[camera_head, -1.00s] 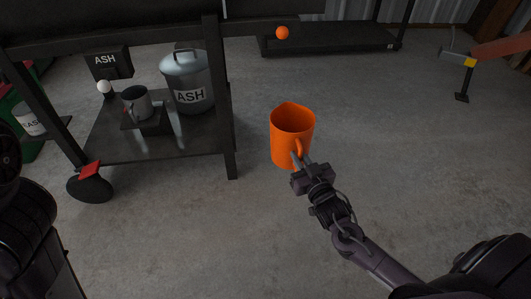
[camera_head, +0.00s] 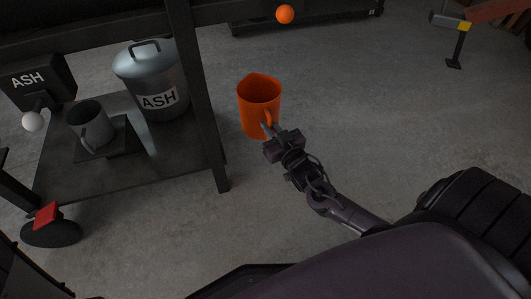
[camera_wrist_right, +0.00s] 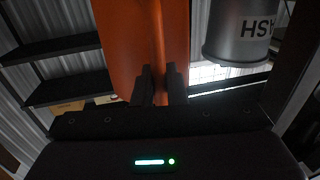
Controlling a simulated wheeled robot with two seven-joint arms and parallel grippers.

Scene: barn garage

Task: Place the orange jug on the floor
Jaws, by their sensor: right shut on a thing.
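The orange jug (camera_head: 256,108) is upright in the head view, right of the shelf cart. My right gripper (camera_head: 270,130) is shut on the jug's handle, on the side facing me. In the right wrist view the jug (camera_wrist_right: 140,45) fills the top middle, with the fingers (camera_wrist_right: 160,85) closed at its handle. The floor (camera_head: 330,110) shows around and beyond the jug. I cannot tell for certain whether the jug's base touches it. My left gripper is not in view.
The black cart (camera_head: 60,185) at left carries a grey ASH can (camera_head: 150,75) and a grey mug (camera_head: 90,125). Its leg (camera_head: 205,120) stands close left of the jug. An orange ball (camera_head: 285,14) shows above. Open floor lies to the right.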

